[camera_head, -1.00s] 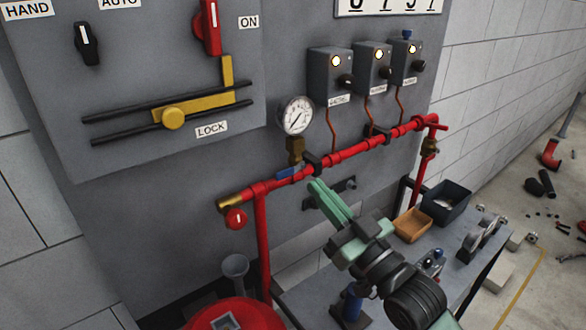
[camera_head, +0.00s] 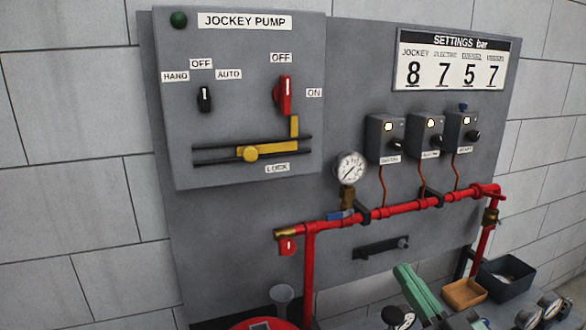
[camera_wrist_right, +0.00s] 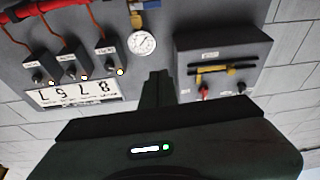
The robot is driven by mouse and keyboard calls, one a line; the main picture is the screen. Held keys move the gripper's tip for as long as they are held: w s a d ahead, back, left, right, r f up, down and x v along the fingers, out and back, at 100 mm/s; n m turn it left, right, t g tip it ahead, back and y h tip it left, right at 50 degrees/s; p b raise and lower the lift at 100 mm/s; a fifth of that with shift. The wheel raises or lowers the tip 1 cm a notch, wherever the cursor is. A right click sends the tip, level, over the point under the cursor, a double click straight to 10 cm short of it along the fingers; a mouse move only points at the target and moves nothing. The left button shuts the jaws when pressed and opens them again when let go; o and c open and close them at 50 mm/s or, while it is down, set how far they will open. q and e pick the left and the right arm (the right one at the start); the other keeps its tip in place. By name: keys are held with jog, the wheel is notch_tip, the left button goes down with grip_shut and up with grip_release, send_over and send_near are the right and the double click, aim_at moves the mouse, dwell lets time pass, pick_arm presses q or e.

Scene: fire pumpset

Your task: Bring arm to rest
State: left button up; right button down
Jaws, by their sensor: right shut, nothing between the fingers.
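My right gripper (camera_head: 408,275) shows at the bottom of the head view, right of centre. Its green fingers are together with nothing between them. It is below the red pipe (camera_head: 400,208) and apart from the panel, left of the orange tray. The right wrist view shows the same gripper's fingers (camera_wrist_right: 158,80) closed, with the panel upside down behind them. My left gripper is not in view.
The jockey pump box (camera_head: 240,110) with its yellow lock bar (camera_head: 262,152) is on the panel, left. A pressure gauge (camera_head: 350,167) stands above the pipe. An orange tray (camera_head: 464,293) and a dark bin (camera_head: 508,277) stand at lower right.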

jog(key=s+f+m+g+h, duration=0.1)
jog(key=s+f+g+h, duration=0.2)
jog(key=f, duration=0.7)
jog(key=s+f+m+g+h, duration=0.15)
jog(key=f+g, duration=0.35)
jog(key=f, duration=0.5)
jog(key=s+d+f+g+h, duration=0.1)
jog(key=s+f+g+h, duration=0.1)
jog(key=s+f+g, duration=0.6)
jog(key=s+d+f+g+h, duration=0.1)
jog(key=s+f, duration=0.6)
jog(key=s, duration=0.5)
notch_tip(320, 180, down, 26)
jog(key=s+g, duration=0.1)
jog(key=s, duration=0.1)
jog(key=s+d+f+g, duration=0.1)
jog(key=s+d+f, duration=0.1)
jog(key=s+f, duration=1.3)
jog(key=shift+s+d+f, duration=0.2)
jog(key=shift+s, duration=0.25)
